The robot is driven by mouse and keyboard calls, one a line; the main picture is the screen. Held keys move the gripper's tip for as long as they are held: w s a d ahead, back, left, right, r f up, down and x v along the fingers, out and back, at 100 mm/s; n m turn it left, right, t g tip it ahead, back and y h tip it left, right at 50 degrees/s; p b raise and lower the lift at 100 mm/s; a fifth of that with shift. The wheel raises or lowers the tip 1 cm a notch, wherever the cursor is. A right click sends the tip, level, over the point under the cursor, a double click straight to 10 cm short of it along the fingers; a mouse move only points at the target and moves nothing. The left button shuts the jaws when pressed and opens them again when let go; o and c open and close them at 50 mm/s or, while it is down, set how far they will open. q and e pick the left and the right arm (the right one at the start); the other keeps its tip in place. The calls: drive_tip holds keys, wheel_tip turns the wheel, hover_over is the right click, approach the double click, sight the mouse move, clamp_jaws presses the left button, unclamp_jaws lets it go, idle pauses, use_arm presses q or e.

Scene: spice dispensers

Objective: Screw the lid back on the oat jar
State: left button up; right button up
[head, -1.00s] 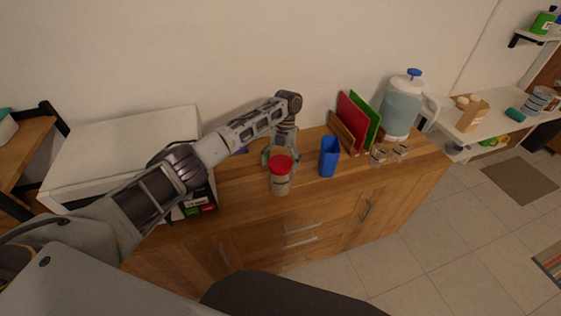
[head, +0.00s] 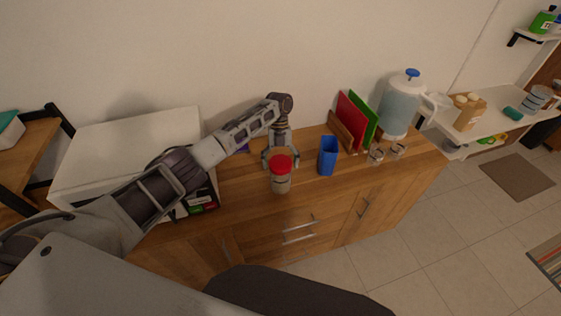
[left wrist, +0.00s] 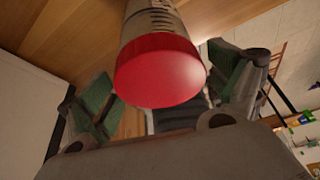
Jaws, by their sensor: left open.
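The oat jar (head: 281,183) stands upright on the wooden cabinet top, with its red lid (head: 281,164) on top. I cannot tell whether the lid is screwed tight. In the left wrist view the red lid (left wrist: 159,70) fills the middle, with the jar's labelled body (left wrist: 152,20) behind it. My left gripper (head: 280,156) is open at the jar, just behind the lid in the head view. In the left wrist view its green-padded fingers (left wrist: 160,92) are spread on both sides of the lid, with gaps visible. My right gripper is not in view.
A blue container (head: 328,156) stands close to the right of the jar. Red (head: 350,122) and green (head: 364,120) boards, small glasses (head: 376,157) and a water dispenser (head: 401,105) stand farther right. A white box-shaped unit (head: 125,150) is at left. The cabinet's front strip is clear.

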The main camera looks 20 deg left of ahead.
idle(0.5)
use_arm(q)
drive_tip(key=shift+n+t+h, duration=0.5)
drive_tip(key=shift+n+h, duration=0.2)
drive_tip(key=shift+n, duration=1.5)
drive_tip(key=shift+s+n+t+h, duration=0.1)
drive_tip(key=shift+n+t+h, duration=0.25)
drive_tip(key=shift+n, duration=0.85)
drive_tip(key=shift+n+t+h, duration=0.25)
drive_tip(key=shift+n+t, duration=0.2)
drive_tip(key=shift+n, duration=0.75)
drive_tip(key=shift+n, duration=0.4)
drive_tip(key=shift+n+t, duration=0.9)
drive_tip(key=shift+n, duration=1)
drive_tip(key=shift+n+t, duration=0.8)
drive_tip(key=shift+n, duration=1.5)
drive_tip(key=shift+c, duration=0.5)
